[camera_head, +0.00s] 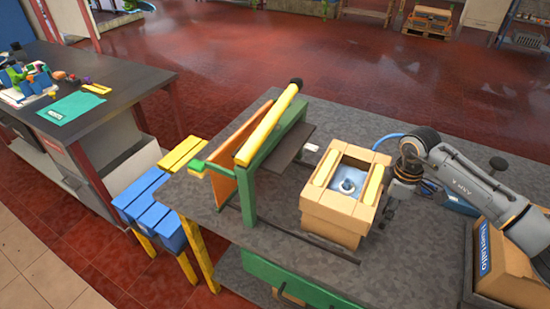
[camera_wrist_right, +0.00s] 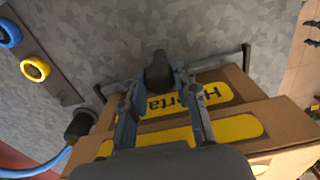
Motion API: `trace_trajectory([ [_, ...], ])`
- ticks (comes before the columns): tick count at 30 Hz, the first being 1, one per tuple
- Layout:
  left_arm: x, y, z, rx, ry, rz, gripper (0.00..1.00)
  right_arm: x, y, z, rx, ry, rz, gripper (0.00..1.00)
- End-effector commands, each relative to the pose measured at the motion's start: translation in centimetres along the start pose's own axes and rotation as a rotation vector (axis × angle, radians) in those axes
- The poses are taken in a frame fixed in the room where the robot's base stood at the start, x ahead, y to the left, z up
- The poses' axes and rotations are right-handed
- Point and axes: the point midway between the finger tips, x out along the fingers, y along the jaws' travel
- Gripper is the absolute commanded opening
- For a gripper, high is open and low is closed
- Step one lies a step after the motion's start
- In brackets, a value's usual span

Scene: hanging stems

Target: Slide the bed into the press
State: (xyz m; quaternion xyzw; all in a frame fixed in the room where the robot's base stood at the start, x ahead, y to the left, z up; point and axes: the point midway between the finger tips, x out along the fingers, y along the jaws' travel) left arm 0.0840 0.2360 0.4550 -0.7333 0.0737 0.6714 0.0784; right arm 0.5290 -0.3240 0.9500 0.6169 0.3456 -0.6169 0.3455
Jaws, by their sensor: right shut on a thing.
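The bed (camera_head: 337,213) looks like a cardboard-coloured box with yellow strips on top and a pale blue recess holding a small metal part. It stands on the grey table, right of the press (camera_head: 250,185), a green frame with a yellow bar and an orange board. A gap separates them. My right gripper (camera_head: 393,190) is at the bed's right side. In the right wrist view its fingers (camera_wrist_right: 160,78) close around a dark knob-like handle (camera_wrist_right: 158,68), with the printed cardboard box behind. How the handle joins the bed is hidden. My left gripper is not in view.
Dark rails (camera_head: 325,243) run along the table (camera_head: 420,270) by the bed. A blue hose (camera_head: 385,138) runs behind the bed. A labelled carton (camera_head: 508,262) stands at the right. A blue stool (camera_head: 150,205) and another workbench (camera_head: 95,70) are at the left.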

Motion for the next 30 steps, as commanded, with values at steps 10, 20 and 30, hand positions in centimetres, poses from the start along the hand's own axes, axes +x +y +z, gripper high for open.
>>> trace_trajectory([
  [10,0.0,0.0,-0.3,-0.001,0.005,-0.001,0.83,0.0,0.0,0.0,0.001,0.0,0.0,0.01],
  [20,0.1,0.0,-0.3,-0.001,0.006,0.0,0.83,0.0,0.0,-1.4,-0.002,0.004,0.0,0.01],
  [30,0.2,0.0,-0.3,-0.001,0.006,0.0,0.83,0.0,0.0,-3.8,-0.001,0.002,0.001,0.01],
])
